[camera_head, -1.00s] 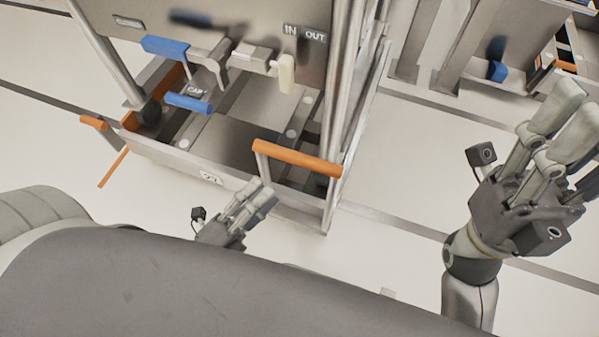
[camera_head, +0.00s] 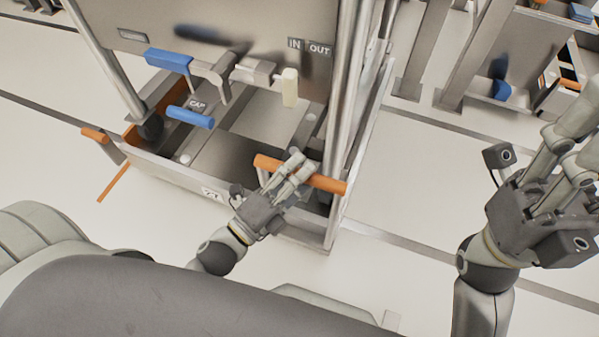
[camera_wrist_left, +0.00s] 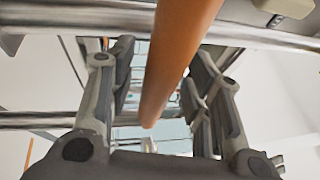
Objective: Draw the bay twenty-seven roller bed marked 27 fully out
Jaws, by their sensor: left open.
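The roller bed (camera_head: 165,172) is a low metal frame under the tall metal machine, with a small number plate (camera_head: 213,194) on its front rail, too small to read surely. An orange bar handle (camera_head: 330,184) stands at its front right; it also shows in the left wrist view (camera_wrist_left: 182,50). My left gripper (camera_head: 294,172) is at this handle, its fingers over the left-middle part. In the left wrist view the open fingers (camera_wrist_left: 160,95) lie on either side of the bar, not closed on it. My right gripper (camera_head: 570,140) is raised at the right, empty, away from the bed.
Blue handles (camera_head: 190,117) and a cream-tipped lever (camera_head: 289,87) beside an IN/OUT label sit above the bed. An orange handle (camera_head: 95,135) juts out at the left. Light floor (camera_head: 410,200) is clear to the right.

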